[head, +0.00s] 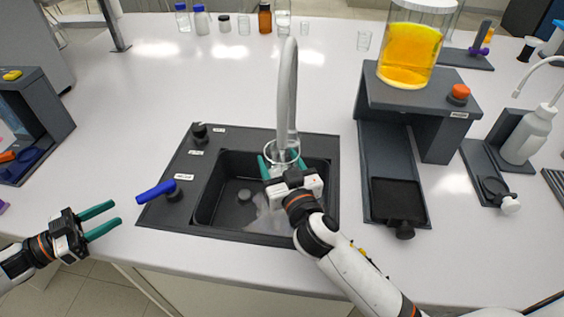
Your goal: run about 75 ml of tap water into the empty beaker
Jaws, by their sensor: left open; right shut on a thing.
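A clear glass beaker (286,153) is directly below the mouth of the tall grey tap spout (288,90), over the sink. My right gripper (280,165) is shut on the beaker, its teal fingers on either side. The water level inside the beaker is too small to tell. The dark sink basin (225,200) has a pale, shiny patch on its floor, partly behind my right gripper. A blue lever (156,191) sits at the sink's left front, pointing left. My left gripper (108,220) is open and empty, left of and in front of the lever.
A dark knob (199,132) stands on the sink's back left corner. A grey stand (420,100) with a vessel of orange liquid (408,55) is to the right. A white wash bottle (528,135) is at far right. Bare bench lies left of the sink.

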